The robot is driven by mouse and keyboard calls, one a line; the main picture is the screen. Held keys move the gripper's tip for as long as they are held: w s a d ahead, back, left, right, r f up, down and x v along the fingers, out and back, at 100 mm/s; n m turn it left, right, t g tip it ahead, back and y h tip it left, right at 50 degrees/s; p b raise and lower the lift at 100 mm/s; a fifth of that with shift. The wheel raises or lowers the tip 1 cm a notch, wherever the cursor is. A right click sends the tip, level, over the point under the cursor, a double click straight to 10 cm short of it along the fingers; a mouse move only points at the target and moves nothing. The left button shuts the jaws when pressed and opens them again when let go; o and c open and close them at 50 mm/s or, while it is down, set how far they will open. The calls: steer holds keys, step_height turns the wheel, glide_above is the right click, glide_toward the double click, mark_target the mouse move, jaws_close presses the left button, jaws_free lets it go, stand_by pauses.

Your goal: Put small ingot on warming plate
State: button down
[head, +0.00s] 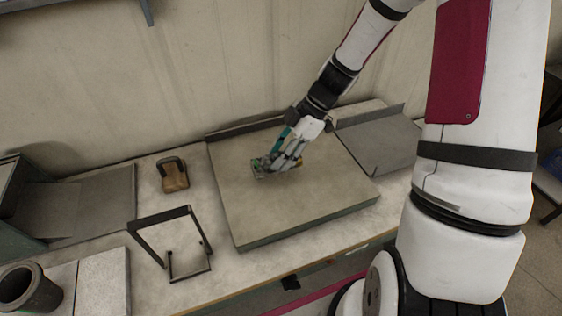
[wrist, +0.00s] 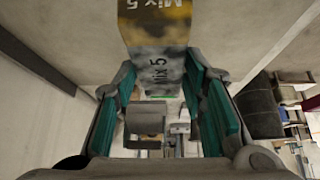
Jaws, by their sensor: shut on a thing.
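The small ingot (head: 261,168) is a yellow and grey block. In the wrist view the ingot (wrist: 155,28) carries the dark text "Mix 5" and sits between my fingertips. My gripper (head: 266,167) is shut on it, with teal finger pads on both sides in the wrist view (wrist: 160,75). The warming plate (head: 300,205) appears to be the large flat grey-beige slab in the middle of the bench. My gripper and the ingot are over its upper left part. I cannot tell whether the ingot touches the surface. My fingers hide part of the ingot.
A brown block with a dark handle (head: 174,175) stands left of the slab. A dark wire frame (head: 172,240) stands at the front left. A dark cylindrical pot (head: 28,288) is at the lower left corner. A raised dark edge (head: 245,128) runs along the slab's back. Much of the slab is bare.

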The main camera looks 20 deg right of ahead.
steer(key=shift+w+d+f, duration=0.1)
steer(key=shift+f, duration=1.65)
steer(key=c, duration=1)
jaws_free()
steer(key=shift+f, duration=0.1)
steer(key=v, duration=1.1)
steer(key=s+a+r+m+t+h, duration=0.2)
steer(key=s+a+r+m+h, duration=0.1)
steer(key=s+r+m, duration=0.5)
steer(key=s+a+r+m+t+h, duration=0.2)
steer(key=s+r+m+h, duration=0.1)
steer(key=s+r+m, duration=0.6)
steer(key=shift+s+a+r+t+h, duration=0.35)
steer(key=shift+s+r, duration=0.6)
steer(key=shift+s, duration=0.55)
